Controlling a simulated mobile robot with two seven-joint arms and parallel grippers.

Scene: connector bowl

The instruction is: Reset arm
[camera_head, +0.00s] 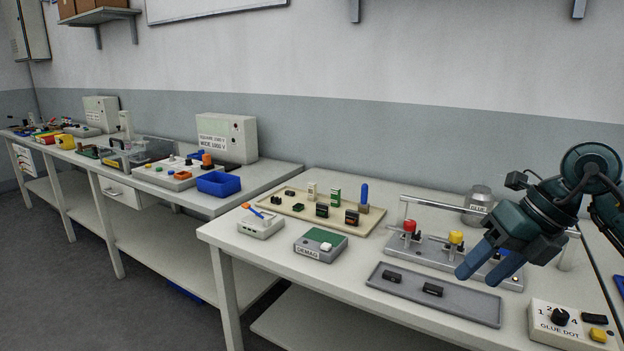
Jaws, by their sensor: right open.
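My right gripper (490,263) comes in from the right with blue fingers and a dark teal body. It is open and empty, over the right part of the near table, in front of a metal fixture (435,250) with red and yellow knobs. A grey tray (463,306) holding two small black connectors lies on the table below and to the left of the fingers. My left gripper is not in this view.
A beige board (278,208) with several small parts lies behind a green-topped box (320,245) and a white device (260,224). A glue dot control box (568,325) stands at the front right. A metal glue pot (479,200) stands behind. More benches extend left.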

